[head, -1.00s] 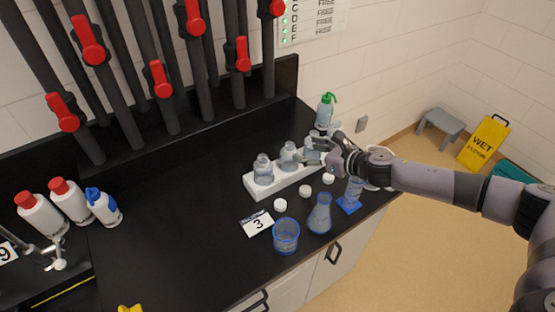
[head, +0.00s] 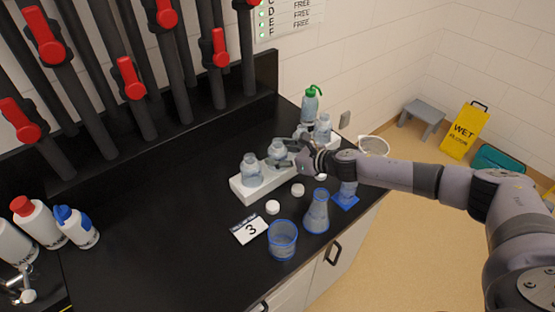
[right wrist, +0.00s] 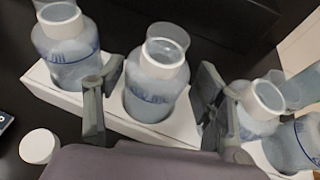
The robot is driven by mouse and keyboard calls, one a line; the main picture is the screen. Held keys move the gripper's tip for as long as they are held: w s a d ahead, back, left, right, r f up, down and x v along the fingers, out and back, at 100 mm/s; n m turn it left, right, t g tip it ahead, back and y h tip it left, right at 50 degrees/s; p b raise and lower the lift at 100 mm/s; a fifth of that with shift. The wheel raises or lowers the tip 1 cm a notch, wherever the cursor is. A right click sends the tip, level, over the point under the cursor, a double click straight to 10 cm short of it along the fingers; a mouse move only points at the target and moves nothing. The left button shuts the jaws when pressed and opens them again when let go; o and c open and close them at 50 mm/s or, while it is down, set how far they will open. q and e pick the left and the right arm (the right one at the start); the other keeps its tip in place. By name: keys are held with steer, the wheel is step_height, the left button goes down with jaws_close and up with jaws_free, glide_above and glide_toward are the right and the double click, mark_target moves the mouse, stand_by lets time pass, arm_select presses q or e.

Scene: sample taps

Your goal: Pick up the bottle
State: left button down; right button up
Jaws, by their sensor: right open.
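Several clear bottles with pale caps or necks stand upright in a white rack (head: 243,190) on the black counter. One bottle (head: 277,150) is the second from the left in the head view. In the right wrist view this bottle (right wrist: 155,85) sits in its rack hole between the fingers of my right gripper (right wrist: 152,105). The right gripper (head: 287,153) is open, with a finger on each side of the bottle and a gap showing. Another bottle (head: 252,169) is at the rack's left end. More bottles (right wrist: 262,105) show right of the fingers. My left gripper is out of view.
A beaker (head: 283,240), a flask (head: 317,212) and a number 3 card (head: 249,229) stand in front of the rack. White caps (head: 273,207) lie nearby. A green-topped wash bottle (head: 311,104) stands behind. Pipes with red taps (head: 129,78) line the back.

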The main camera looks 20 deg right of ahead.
steer(key=p+x, duration=0.1)
steer(key=x, duration=0.3)
steer(key=shift+w+a+f, duration=0.2)
steer(key=shift+a+f, duration=0.05)
steer(key=shift+a, duration=0.1)
steer(key=c, duration=1.2)
steer(key=shift+c, duration=0.3)
